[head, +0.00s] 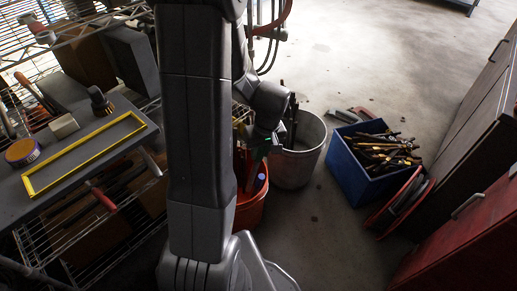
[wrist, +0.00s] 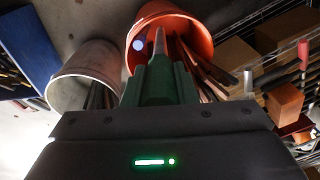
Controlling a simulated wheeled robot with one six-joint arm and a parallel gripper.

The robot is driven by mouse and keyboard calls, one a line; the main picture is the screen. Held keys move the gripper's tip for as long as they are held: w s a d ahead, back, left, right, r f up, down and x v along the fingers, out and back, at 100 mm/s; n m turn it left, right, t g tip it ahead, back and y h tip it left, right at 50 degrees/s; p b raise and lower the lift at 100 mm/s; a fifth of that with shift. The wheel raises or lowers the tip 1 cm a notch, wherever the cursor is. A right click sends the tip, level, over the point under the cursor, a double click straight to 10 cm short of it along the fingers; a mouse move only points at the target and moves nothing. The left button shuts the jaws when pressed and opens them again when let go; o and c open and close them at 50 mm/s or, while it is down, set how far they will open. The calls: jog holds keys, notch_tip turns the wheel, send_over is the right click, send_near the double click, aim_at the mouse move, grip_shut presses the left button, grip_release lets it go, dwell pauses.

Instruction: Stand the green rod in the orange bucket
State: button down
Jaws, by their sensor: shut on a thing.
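The orange bucket (head: 247,213) stands on the floor, partly hidden behind my arm in the head view. In the wrist view its rim and inner wall (wrist: 190,20) show, with several rods inside. My gripper (wrist: 158,82) is shut on the green rod (wrist: 156,84), which points away from the wrist and has a paler, narrower tip. In the wrist view the tip overlaps the bucket's opening; I cannot tell how deep it is. In the head view my gripper (head: 263,143) is above the bucket, mostly hidden by the arm, with a little green showing.
A grey metal bucket (head: 302,165) stands close beside the orange one. A blue crate (head: 350,180) full of rods is to its right. A wire shelf with a yellow-edged tray (head: 88,150) is at left. Red cabinets (head: 465,235) stand at right. Open floor lies behind.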

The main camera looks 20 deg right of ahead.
aim_at(248, 188)
jog(key=shift+f, duration=0.15)
jog(key=w+f+b, duration=0.2)
jog(key=f+b, duration=0.5)
jog(key=f, duration=0.2)
jog(key=w+a+f+b, duration=0.1)
jog(key=f+b, duration=0.7)
jog(key=f, duration=0.1)
jog(key=w+a+f+b, duration=0.1)
jog(key=w+f+b, duration=0.1)
jog(key=f+b, duration=0.5)
jog(key=shift+w+a+f+b, duration=0.1)
jog(key=shift+w+f+b, duration=0.1)
jog(key=shift+f, duration=0.35)
jog(key=shift+w+a+f+b, duration=0.1)
jog(key=shift+f+b, duration=0.05)
jog(key=shift+f, duration=0.5)
jog(key=shift+w+a+f+b, duration=0.1)
jog(key=shift+w+f+b, duration=0.05)
jog(key=shift+f+b, duration=0.45)
jog(key=shift+w+f+b, duration=0.15)
jog(key=shift+f+b, duration=0.4)
jog(key=shift+f, duration=0.05)
jog(key=c, duration=1.5)
grip_release()
jog(key=shift+o, duration=0.5)
jog(key=o, duration=0.5)
